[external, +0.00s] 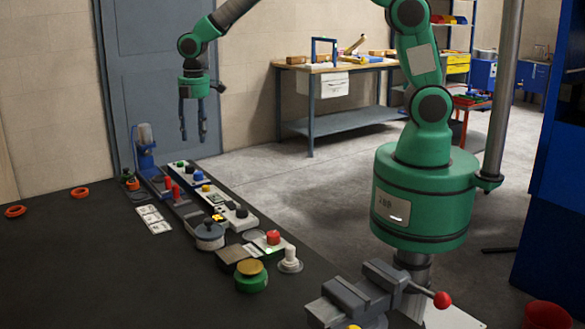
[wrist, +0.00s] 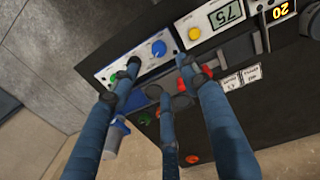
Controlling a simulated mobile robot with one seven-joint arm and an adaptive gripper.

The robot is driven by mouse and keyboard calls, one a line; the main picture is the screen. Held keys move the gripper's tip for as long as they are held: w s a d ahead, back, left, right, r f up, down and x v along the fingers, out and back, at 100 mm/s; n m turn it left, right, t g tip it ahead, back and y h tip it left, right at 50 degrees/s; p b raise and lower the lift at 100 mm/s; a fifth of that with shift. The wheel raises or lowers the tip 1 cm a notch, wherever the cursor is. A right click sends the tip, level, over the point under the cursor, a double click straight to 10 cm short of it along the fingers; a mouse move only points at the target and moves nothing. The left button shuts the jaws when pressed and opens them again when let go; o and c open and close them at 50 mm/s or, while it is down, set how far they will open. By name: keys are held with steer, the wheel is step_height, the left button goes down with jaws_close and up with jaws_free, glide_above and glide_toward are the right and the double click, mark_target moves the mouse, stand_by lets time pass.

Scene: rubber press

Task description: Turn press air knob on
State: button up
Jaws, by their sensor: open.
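A white control panel (wrist: 140,60) with a blue knob (wrist: 158,48), a dark knob (wrist: 133,64) and a green button (wrist: 114,85) lies below my gripper in the wrist view. I cannot tell which control is the press air knob. A second panel beside it has a yellow knob (wrist: 194,33) and a display reading 75 (wrist: 227,13). In the external view the row of panels (external: 192,172) runs along the dark bench. My gripper (external: 193,137) hangs above the far end of that row, fingers down, open and empty. Its fingers hide parts of the panels in the wrist view.
A blue unit with a clear bowl (external: 145,140) stands left of my gripper. Red levers (external: 172,188) rise near the panels. Orange rings (external: 15,211) lie on the bench (external: 90,270). A vise (external: 365,290) is at the near end. The bench's left part is mostly clear.

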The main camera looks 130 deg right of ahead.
mark_target(198, 173)
steer(key=shift+f, duration=0.2)
stand_by(0.3)
steer(key=f, duration=0.9)
steer(key=d+f+b, duration=0.1)
steer(key=f, duration=0.3)
steer(key=shift+f, duration=0.25)
steer(key=c, duration=1.2)
